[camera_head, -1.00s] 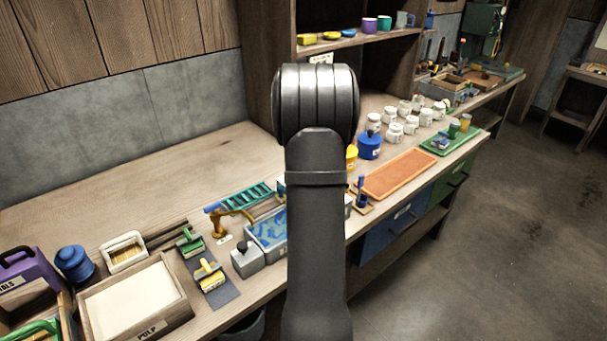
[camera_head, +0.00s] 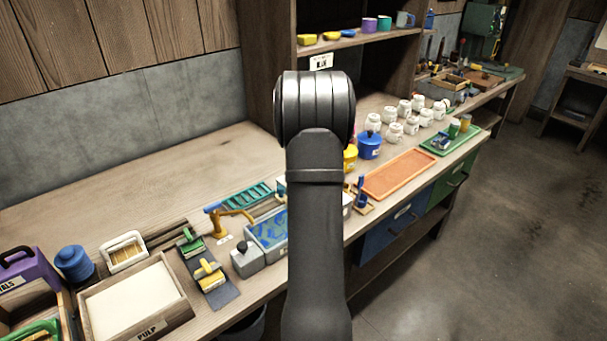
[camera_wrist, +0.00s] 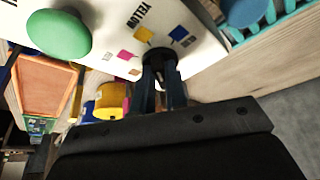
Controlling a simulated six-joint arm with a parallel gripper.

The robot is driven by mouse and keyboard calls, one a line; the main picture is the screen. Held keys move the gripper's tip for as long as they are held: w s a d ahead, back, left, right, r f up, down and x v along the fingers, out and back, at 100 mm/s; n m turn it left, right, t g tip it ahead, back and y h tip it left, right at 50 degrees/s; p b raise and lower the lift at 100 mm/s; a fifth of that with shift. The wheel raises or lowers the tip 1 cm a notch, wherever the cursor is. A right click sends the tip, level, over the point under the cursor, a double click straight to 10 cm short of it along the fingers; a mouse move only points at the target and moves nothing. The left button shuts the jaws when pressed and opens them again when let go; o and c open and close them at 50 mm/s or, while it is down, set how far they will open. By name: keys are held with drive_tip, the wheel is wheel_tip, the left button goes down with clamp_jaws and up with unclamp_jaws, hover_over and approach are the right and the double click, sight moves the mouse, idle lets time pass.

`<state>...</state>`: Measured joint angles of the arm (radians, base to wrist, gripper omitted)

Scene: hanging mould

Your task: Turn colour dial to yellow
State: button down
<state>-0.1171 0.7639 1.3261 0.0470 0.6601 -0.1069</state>
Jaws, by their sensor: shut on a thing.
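The colour dial (camera_wrist: 161,60) is a small dark knob on a white panel (camera_wrist: 200,62) in the wrist view. Around it are yellow, blue, magenta and orange-brown colour patches, with the word YELLOW printed beyond the yellow patch (camera_wrist: 144,34). My gripper (camera_wrist: 162,82) is shut on the dial, with its two dark fingers at either side of the knob. The dial's pointer is too small to tell. In the head view my own arm hides the gripper, the dial and most of the panel.
A large green round knob (camera_wrist: 58,35) and a blue round one (camera_wrist: 245,10) lie near the dial. A yellow container (camera_wrist: 110,100) is left of the fingers. An orange tray (camera_head: 400,174) and a blue pot (camera_head: 369,145) stand on the bench to the right.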

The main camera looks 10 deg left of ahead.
drive_tip(key=shift+d+n+y, duration=0.1)
drive_tip(key=shift+n+y, duration=0.3)
drive_tip(key=shift+n, duration=0.5)
drive_tip(key=c, duration=1.4)
unclamp_jaws()
drive_tip(key=shift+c, duration=0.2)
drive_tip(key=v, duration=1.7)
drive_tip(key=shift+w+r, duration=0.2)
drive_tip(key=shift+r, duration=0.1)
